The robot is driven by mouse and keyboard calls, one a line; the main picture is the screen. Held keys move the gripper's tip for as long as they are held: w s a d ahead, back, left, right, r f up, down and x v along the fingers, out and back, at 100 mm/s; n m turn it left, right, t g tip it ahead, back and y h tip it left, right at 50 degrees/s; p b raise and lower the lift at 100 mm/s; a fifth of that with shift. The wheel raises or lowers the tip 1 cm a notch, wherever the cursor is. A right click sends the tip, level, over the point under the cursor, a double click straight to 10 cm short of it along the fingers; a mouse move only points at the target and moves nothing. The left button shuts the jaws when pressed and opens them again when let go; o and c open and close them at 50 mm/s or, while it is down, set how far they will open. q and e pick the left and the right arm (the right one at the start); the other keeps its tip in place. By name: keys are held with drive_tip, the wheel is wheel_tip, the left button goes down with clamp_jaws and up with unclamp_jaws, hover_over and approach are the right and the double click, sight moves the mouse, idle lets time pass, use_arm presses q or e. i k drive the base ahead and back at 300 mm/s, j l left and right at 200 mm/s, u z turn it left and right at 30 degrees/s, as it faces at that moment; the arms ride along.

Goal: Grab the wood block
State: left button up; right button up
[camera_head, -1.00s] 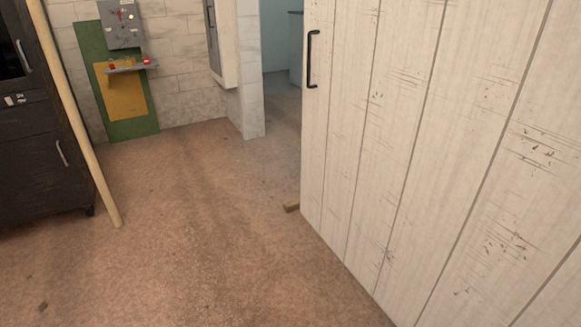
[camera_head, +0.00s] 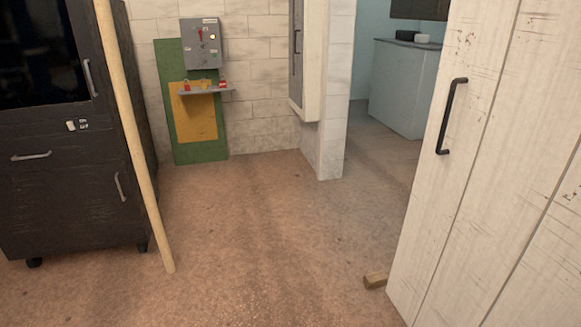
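A small brown wood block (camera_head: 375,280) lies on the floor at the lower right. It sits at the foot of the white plank door (camera_head: 455,190), by the door's lower left corner. Its right end meets the door's edge or passes behind it; I cannot tell which. Neither of my grippers is in view.
A black cabinet (camera_head: 65,180) stands at the left with a pale wooden pole (camera_head: 135,140) leaning in front of it. A grey control box (camera_head: 201,45) hangs on the tiled back wall. A doorway opens beside the white pillar (camera_head: 334,100). The middle floor (camera_head: 250,240) is clear.

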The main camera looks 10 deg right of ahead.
sight(376, 278)
drive_tip(key=i+z, duration=0.1)
drive_tip(key=i, duration=0.6)
drive_tip(key=i+j, duration=0.15)
drive_tip(key=i, duration=0.5)
drive_tip(key=i+j+z, duration=0.15)
drive_tip(key=i, duration=0.5)
